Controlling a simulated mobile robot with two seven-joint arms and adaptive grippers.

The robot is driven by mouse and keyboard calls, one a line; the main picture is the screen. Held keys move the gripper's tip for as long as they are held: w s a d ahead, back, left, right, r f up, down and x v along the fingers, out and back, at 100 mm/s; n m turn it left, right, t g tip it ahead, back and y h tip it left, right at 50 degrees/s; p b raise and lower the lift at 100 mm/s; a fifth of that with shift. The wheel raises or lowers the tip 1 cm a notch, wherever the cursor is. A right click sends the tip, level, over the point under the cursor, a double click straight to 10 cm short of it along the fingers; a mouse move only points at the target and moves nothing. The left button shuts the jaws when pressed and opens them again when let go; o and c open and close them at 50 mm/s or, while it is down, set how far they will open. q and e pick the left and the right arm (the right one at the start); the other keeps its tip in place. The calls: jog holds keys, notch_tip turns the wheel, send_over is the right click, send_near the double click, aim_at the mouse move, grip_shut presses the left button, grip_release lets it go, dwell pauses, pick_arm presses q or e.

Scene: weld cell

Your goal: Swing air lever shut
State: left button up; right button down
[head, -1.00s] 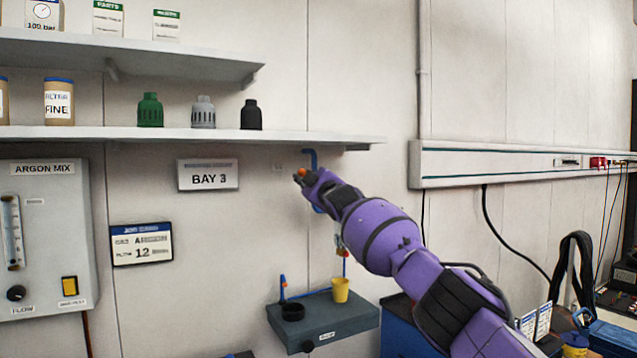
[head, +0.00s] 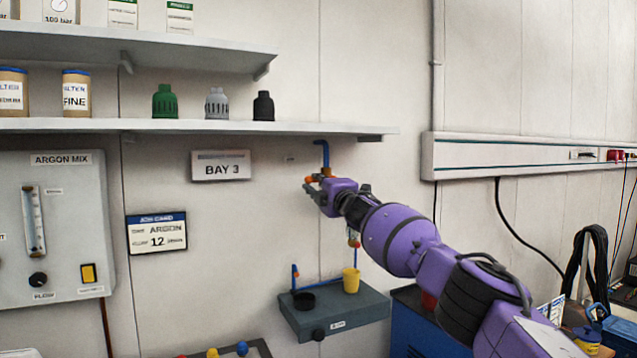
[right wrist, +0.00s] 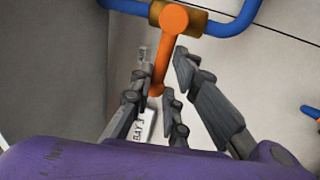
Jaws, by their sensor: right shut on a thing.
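The air lever (right wrist: 170,60) is an orange bar with a round end, on a brass valve body (right wrist: 190,20) in a blue pipe (right wrist: 235,22). In the head view its orange end (head: 309,179) shows small, below the blue pipe (head: 322,152) under the lower shelf. My right gripper (head: 317,186) is at the lever. In the right wrist view the fingers of my right gripper (right wrist: 163,72) are on both sides of the bar, shut on it. Part of the valve is hidden behind the gripper in the head view. My left gripper is not in view.
The lower shelf (head: 320,127) runs just above my right gripper. A BAY 3 sign (head: 221,166) hangs to its left. Below, a grey wall ledge (head: 340,318) holds a yellow cup (head: 350,281) and a black ring (head: 304,300). The wall between is mostly bare.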

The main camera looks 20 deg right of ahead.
jog(key=shift+a+f, duration=0.15)
jog(key=shift+f, duration=0.15)
jog(key=c, duration=1.8)
grip_release()
jog(key=shift+o, duration=0.3)
jog(key=shift+r, duration=0.15)
jog(key=a+v, duration=0.1)
jog(key=v, duration=1.1)
jog(key=shift+d, duration=0.4)
